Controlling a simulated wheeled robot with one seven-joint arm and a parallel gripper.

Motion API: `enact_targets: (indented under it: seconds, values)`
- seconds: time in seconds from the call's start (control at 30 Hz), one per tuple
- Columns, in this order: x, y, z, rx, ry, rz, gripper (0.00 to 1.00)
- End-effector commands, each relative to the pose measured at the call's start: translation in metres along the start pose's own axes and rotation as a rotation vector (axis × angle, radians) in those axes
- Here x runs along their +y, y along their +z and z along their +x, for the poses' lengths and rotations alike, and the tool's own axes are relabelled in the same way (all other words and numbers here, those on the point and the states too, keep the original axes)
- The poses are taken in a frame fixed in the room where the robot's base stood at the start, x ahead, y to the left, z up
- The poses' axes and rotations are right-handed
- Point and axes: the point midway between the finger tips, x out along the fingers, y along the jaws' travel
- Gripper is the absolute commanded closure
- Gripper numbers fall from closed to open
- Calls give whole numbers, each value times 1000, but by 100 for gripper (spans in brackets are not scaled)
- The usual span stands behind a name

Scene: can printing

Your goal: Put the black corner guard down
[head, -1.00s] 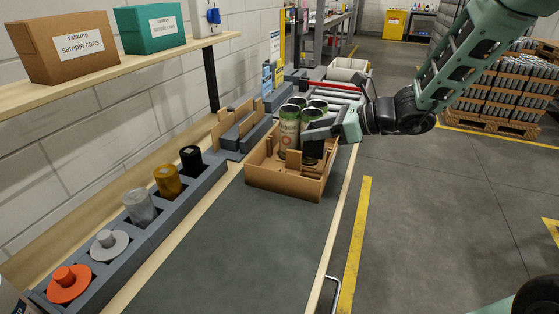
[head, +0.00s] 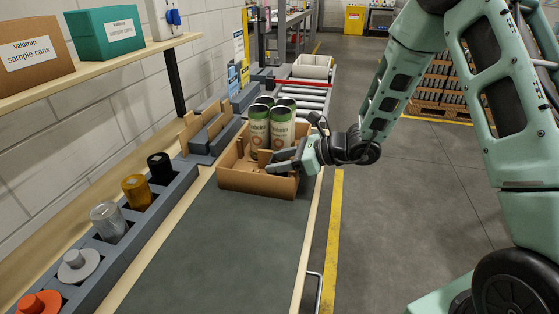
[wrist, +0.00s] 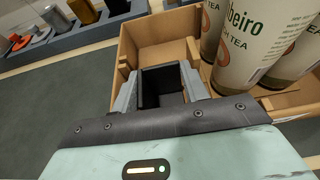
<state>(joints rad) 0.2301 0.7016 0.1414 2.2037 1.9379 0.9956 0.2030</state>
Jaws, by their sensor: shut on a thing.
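The black corner guard (wrist: 160,86) shows in the wrist view, held between the two grey fingers of my gripper (wrist: 163,88). It is over or in the near part of the open cardboard box (wrist: 158,28); I cannot tell whether it touches the box floor. In the head view the box (head: 252,184) stands on the dark worktop, and my gripper (head: 285,163) reaches over its right front wall. The guard is hidden by the gripper there. Several tall green-and-cream cans (head: 258,130) stand upright in the box behind the gripper; they also show in the wrist view (wrist: 240,50).
A holder with cardboard strips (head: 208,130) stands left of the box. A roller conveyor (head: 308,96) lies behind. The worktop (head: 220,245) in front is clear.

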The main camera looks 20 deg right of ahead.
Motion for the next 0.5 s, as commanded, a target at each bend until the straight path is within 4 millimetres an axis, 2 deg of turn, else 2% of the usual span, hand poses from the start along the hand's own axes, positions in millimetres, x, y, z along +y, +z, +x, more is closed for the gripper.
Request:
enact_targets:
  seconds: [0.27,0.3,0.5]
  values:
    - [0,-4,2,0,0,0,77]
    - [0,-3,1,0,1,0,47]
    - [0,-2,1,0,1,0,46]
